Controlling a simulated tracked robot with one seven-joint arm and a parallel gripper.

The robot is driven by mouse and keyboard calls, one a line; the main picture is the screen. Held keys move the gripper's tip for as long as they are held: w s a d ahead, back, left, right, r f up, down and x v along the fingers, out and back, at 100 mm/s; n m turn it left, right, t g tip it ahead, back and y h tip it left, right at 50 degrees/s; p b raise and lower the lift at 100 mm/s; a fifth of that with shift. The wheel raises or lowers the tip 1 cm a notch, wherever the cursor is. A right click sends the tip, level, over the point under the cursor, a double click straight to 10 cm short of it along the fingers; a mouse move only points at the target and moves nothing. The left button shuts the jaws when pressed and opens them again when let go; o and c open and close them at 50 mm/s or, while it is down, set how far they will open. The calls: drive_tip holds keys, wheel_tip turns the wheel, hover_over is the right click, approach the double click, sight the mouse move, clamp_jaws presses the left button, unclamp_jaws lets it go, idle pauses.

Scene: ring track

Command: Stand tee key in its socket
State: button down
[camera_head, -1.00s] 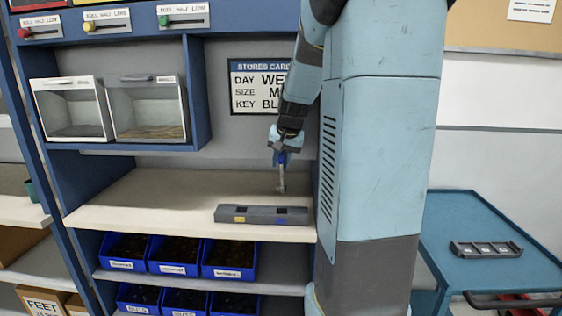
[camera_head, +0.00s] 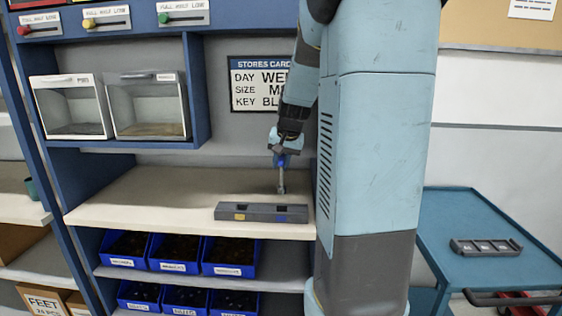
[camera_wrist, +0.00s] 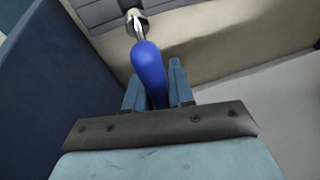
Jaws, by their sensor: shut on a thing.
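The tee key (camera_wrist: 150,70) has a blue handle and a metal shaft. My gripper (camera_wrist: 158,90) is shut on the blue handle. In the head view my gripper (camera_head: 279,160) holds the key above the counter, its shaft (camera_head: 282,183) pointing down. A grey socket block (camera_head: 247,217) lies on the counter with two dark openings, a yellow mark on its left and a blue mark on its right. The shaft's lower end appears just above or behind the blue-marked opening. In the wrist view the shaft overlaps a dark opening in the block (camera_wrist: 95,12); contact cannot be told.
The counter (camera_head: 130,195) is clear left of the block. A stores card (camera_head: 258,88) reading "KEY BL", partly hidden by my arm, hangs behind. Clear bins (camera_head: 148,118) sit upper left, blue bins (camera_head: 180,267) below. A teal cart (camera_head: 470,222) with a grey tray stands right.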

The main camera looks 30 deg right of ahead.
sight(281, 186)
drive_tip(key=shift+f, duration=4.25)
drive_tip(key=c, duration=0.9)
unclamp_jaws()
drive_tip(key=v, duration=1.3)
drive_tip(key=shift+s+r, duration=0.15)
drive_tip(key=shift+r, duration=0.1)
drive_tip(key=s+a+r+n, duration=0.1)
drive_tip(key=s+a+n, duration=0.1)
drive_tip(key=s+a, duration=0.4)
drive_tip(key=s+a+n, duration=0.2)
drive_tip(key=s+a, duration=0.3)
drive_tip(key=s, duration=0.2)
drive_tip(key=s+a+r+n+t, duration=0.1)
drive_tip(key=s+a+n, duration=0.2)
drive_tip(key=s+a, duration=0.3)
drive_tip(key=shift+s+a+r, duration=0.3)
drive_tip(key=shift+s, duration=0.1)
drive_tip(key=shift+s+a+f, duration=0.1)
drive_tip(key=shift+s, duration=0.15)
drive_tip(key=shift+c, duration=0.2)
